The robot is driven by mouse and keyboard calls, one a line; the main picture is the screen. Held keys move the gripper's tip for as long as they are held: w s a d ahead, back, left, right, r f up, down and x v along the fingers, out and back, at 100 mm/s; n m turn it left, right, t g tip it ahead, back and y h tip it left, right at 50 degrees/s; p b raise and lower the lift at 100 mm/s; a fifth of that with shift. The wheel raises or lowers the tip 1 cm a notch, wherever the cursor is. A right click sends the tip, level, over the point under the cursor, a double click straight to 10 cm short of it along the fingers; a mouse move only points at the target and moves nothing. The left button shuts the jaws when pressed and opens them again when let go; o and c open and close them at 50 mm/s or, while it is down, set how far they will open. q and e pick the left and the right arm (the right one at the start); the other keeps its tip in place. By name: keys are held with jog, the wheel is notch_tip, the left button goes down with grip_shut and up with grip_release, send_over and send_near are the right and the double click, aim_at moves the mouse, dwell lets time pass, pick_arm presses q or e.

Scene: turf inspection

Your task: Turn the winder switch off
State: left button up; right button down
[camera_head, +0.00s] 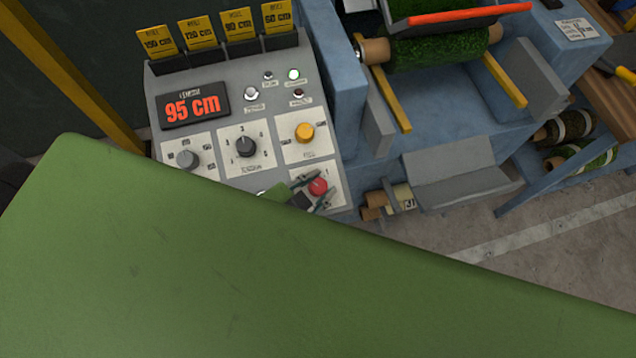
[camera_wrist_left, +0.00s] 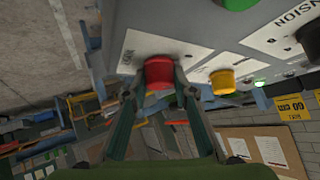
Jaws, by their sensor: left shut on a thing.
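The control panel (camera_head: 206,125) shows a display (camera_head: 193,106) reading 95 cm. A red knob (camera_head: 318,187) sits at the panel's lower right corner on a white label plate. My left gripper (camera_head: 317,190) is shut on this knob, one finger on each side. In the left wrist view the red knob (camera_wrist_left: 159,72) sits between the fingertips of my left gripper (camera_wrist_left: 160,88), against the panel face. The label beside it is too small to read surely. My right gripper is not in view.
Close by are a yellow knob (camera_head: 304,132), a black tension knob (camera_head: 245,146) and a grey knob (camera_head: 187,159). A blue machine frame (camera_head: 340,60) with a turf roll (camera_head: 440,45) stands right of the panel. The lower head view is blocked.

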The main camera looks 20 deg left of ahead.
pick_arm(q)
jog(key=o, duration=1.1)
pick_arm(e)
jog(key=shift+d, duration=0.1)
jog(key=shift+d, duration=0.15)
pick_arm(q)
jog(key=shift+m, duration=0.3)
